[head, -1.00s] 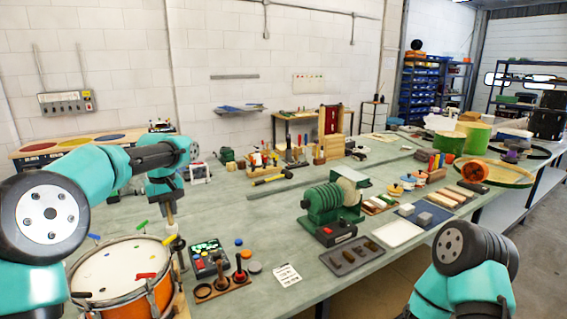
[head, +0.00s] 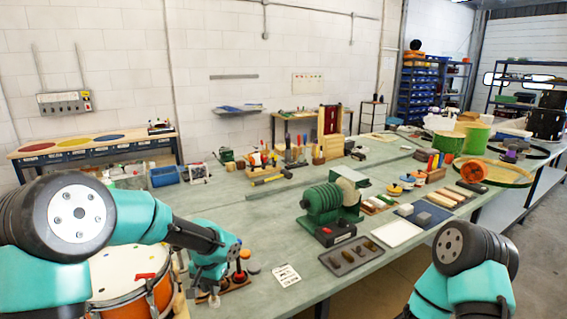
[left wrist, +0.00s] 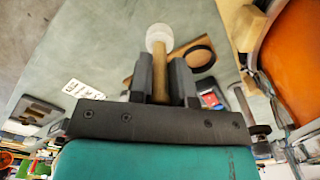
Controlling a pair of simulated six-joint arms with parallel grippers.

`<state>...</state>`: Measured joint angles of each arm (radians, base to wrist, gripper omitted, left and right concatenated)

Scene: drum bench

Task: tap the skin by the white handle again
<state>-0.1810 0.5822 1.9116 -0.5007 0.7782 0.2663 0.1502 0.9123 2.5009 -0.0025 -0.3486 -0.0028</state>
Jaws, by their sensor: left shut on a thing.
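The orange drum (head: 163,293) stands at the lower left, and my left arm covers much of it. Part of its pale skin (head: 125,266) shows, with a red handle (head: 146,275) at the rim. I cannot make out the white handle. My left gripper (head: 211,288) is to the right of the drum, low beside the tool board. In the left wrist view the gripper (left wrist: 161,80) is shut on a wooden beater (left wrist: 160,72) with a round white head (left wrist: 159,38). The drum's orange side (left wrist: 292,62) is at the right there. My right gripper is out of view.
A wooden board with upright pegs (head: 239,279) is close by the left gripper. A white label card (head: 286,275) lies on the bench to its right. A green grinder (head: 331,202) and a grey tray (head: 351,257) stand further right.

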